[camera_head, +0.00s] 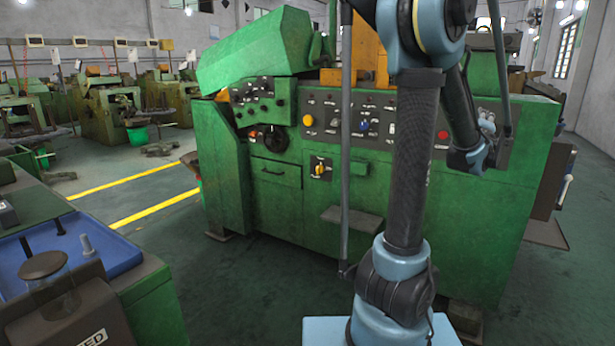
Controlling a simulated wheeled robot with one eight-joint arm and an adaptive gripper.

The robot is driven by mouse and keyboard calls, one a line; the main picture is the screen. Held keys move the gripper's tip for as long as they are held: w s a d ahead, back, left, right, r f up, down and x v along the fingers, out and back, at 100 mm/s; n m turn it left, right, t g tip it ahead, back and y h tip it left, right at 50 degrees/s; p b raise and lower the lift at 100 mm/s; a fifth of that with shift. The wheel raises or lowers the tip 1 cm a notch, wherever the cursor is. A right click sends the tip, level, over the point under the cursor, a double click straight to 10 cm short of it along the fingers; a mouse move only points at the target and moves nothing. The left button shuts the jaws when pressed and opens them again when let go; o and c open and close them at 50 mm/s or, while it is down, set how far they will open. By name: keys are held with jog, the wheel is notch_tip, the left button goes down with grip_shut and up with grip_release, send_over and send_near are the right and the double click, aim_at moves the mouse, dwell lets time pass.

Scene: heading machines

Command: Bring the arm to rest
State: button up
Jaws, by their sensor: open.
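My arm (408,160) rises from its light-blue base joint (390,290) at the bottom right of centre. Its dark lower link stands nearly upright to a blue elbow joint (420,30) at the top edge. From there a dark forearm link (462,110) slopes down to the right to a blue wrist joint (468,157). The wrist hangs in front of the right part of the green machine's panel; whether it touches cannot be told. I cannot make out my gripper's fingers, and nothing held shows.
A large green heading machine (270,200) with knobs and buttons stands close ahead. A grey vertical rod (346,130) stands just left of my arm. At left are a green bench with a blue tray (110,262) and a dark box. Open floor (200,280) lies between, with yellow lines.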

jog(key=s+a+f+m+g+y, duration=0.1)
jog(key=s+a+f+m+g, duration=0.55)
jog(key=a, duration=0.55)
jog(key=s+a+f+m+g+y, duration=0.25)
jog(key=s+a+f, duration=0.45)
jog(key=a+f, duration=0.4)
jog(key=s+a+f+g+y, duration=0.2)
jog(key=s+a+f, duration=0.4)
jog(key=s+a, duration=0.3)
jog(key=s+a+f+g+y, duration=0.3)
jog(key=s+a+f, duration=0.3)
jog(key=s+a, duration=0.3)
jog(key=shift+s+a+f+n+g+y, duration=0.15)
jog(key=shift+s+a+n+g+y, duration=0.15)
jog(key=shift+a+g, duration=0.3)
jog(key=shift+w, duration=0.1)
jog(key=shift+w+f, duration=0.2)
jog(key=shift+w, duration=0.25)
